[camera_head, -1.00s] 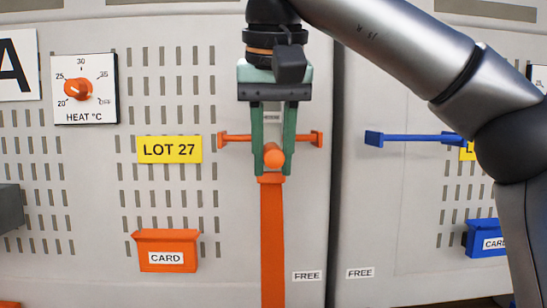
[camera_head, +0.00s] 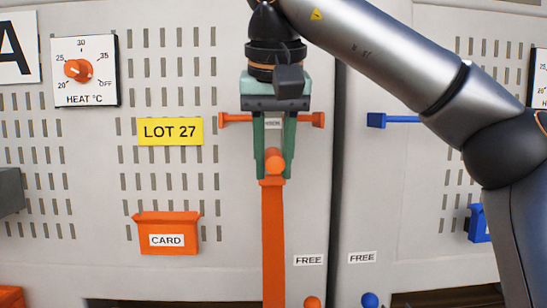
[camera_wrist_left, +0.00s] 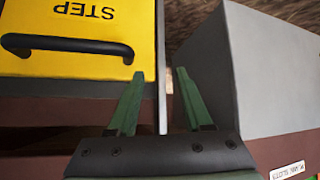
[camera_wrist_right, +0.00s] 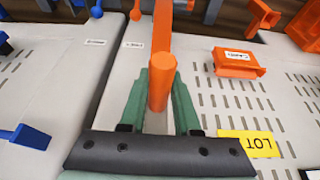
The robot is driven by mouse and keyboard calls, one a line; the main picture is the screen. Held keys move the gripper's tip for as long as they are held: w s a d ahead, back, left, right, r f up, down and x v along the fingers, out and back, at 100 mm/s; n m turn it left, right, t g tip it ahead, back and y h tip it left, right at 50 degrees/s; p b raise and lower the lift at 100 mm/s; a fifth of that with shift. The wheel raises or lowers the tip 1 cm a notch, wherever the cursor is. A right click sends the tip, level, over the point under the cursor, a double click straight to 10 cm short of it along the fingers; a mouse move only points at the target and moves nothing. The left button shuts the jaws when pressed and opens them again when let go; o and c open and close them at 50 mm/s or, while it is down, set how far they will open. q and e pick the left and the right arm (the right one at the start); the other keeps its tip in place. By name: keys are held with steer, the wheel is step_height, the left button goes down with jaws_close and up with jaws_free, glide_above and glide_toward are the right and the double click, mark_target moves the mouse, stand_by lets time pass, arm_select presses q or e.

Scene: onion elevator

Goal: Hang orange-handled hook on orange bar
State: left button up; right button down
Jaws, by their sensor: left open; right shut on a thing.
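The orange bar (camera_head: 235,120) sticks out on the grey panel, with its two ends showing either side of my right gripper (camera_head: 274,170). That gripper is shut on the orange handle (camera_head: 275,160), which also shows in the right wrist view (camera_wrist_right: 158,88) between the green fingers (camera_wrist_right: 158,85). A long orange strip (camera_head: 273,240) runs straight down below the fingers. The hook part cannot be made out. The middle of the bar is hidden behind the gripper. My left gripper (camera_wrist_left: 155,85) is open and empty in the left wrist view, in front of a yellow step block and a grey block.
An orange card holder (camera_head: 166,245) and the yellow LOT 27 label (camera_head: 170,132) are on the panel to the left. A yellow step block (camera_wrist_left: 70,50) and a grey block (camera_wrist_left: 265,75) flank the left gripper.

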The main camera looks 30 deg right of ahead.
steer(key=c, duration=0.5)
jaws_free()
steer(key=shift+c, duration=0.2)
steer(key=p+v, duration=0.2)
steer(key=v, duration=0.3)
steer(key=shift+r, duration=0.15)
steer(key=v, duration=0.7)
steer(key=shift+s, duration=0.15)
